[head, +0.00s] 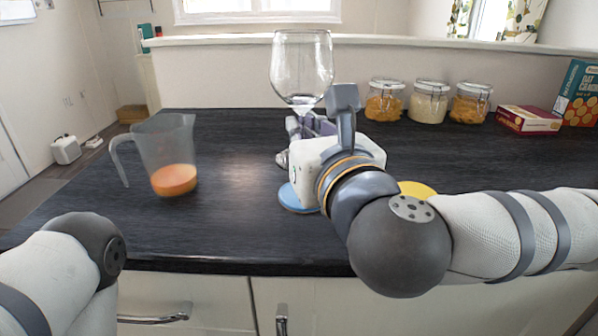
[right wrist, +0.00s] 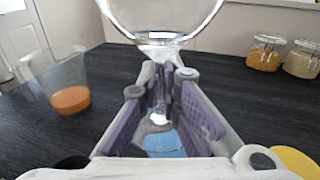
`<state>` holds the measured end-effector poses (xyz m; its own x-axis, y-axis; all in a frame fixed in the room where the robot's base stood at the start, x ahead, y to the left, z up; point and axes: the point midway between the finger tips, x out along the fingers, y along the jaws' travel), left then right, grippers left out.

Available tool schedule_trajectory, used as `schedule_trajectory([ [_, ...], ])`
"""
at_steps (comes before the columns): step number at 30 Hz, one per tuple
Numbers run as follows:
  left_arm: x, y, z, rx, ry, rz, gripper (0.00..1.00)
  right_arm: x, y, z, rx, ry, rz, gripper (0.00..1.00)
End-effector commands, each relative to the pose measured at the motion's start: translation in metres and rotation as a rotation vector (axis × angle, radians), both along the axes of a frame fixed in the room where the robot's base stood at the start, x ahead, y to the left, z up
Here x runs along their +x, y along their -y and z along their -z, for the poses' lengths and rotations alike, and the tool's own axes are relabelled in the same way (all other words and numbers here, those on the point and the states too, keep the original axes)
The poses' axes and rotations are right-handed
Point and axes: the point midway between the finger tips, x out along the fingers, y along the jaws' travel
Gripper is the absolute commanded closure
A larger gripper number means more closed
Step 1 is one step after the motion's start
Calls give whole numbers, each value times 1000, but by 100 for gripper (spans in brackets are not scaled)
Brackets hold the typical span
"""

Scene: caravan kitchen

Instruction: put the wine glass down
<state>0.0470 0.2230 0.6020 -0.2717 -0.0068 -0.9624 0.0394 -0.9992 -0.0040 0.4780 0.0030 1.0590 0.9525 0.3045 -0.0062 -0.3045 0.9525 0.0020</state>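The wine glass (head: 301,68) is clear, empty and upright in the head view, its bowl standing above my right gripper (head: 302,130). In the right wrist view the bowl (right wrist: 162,15) is at the top and the stem runs down between the purple-padded fingers of the gripper (right wrist: 161,78), which are shut on it. The gripper hides most of the stem in the head view. The foot shows only in part, and I cannot tell whether it touches the counter. My left gripper is out of view; only part of that arm shows at the lower left.
A measuring jug (head: 165,150) with orange liquid stands at left on the dark counter (head: 230,235). A blue disc (head: 297,199) lies under my right gripper, a yellow disc (head: 417,189) to its right. Lidded jars (head: 429,102) and boxes (head: 528,119) stand at the back right. The front-middle counter is clear.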

Motion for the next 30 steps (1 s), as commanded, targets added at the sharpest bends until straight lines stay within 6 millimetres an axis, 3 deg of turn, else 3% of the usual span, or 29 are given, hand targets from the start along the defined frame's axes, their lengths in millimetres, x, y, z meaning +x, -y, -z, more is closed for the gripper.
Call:
schedule_trajectory([
  [1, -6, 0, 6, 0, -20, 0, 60, 13, 2, 18, -1, -11, 3, 100],
  [3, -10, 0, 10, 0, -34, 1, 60, 26, 3, 34, -1, -9, 2, 100],
  [6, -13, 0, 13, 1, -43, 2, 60, 38, 4, 46, -1, -3, 1, 100],
  [11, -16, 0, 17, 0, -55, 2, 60, 53, 6, 64, 0, -2, 1, 100],
  [15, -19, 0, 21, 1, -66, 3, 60, 52, 5, 88, -1, 0, -1, 100],
  [27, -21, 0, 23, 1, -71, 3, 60, 51, 5, 93, 1, 3, -2, 100],
  [30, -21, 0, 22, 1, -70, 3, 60, 51, 5, 92, 0, 4, -1, 77],
])
